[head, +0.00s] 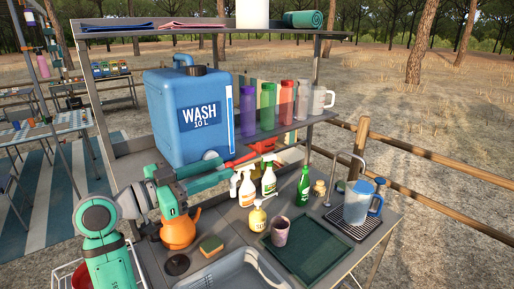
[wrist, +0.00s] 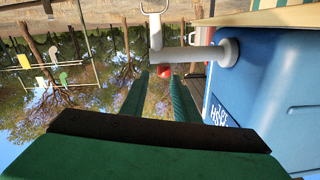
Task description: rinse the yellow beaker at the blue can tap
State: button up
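The blue water can (head: 187,112), marked WASH 10 L, stands on the shelf. Its pale tap (head: 210,155) sits low on the front, partly hidden behind my arm. In the wrist view, which looks upside down, the tap (wrist: 200,53) sticks out from the can (wrist: 235,95), just beyond my fingers. I cannot make out a yellow beaker in either view. A pinkish cup (head: 280,232) stands on the counter.
A red thing (head: 250,154) lies just past my fingertips. Spray bottles (head: 247,187), a yellow soap pump (head: 257,217) and a green bottle (head: 303,186) stand on the counter. An orange kettle (head: 178,230) is below my arm. A clear jug (head: 358,205) stands on the drip rack at right.

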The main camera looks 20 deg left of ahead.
aim_at(251, 155)
jog(key=shift+w, duration=0.55)
jog(key=x, duration=1)
jog(key=shift+d, duration=0.1)
jog(key=shift+w, duration=0.1)
grip_shut()
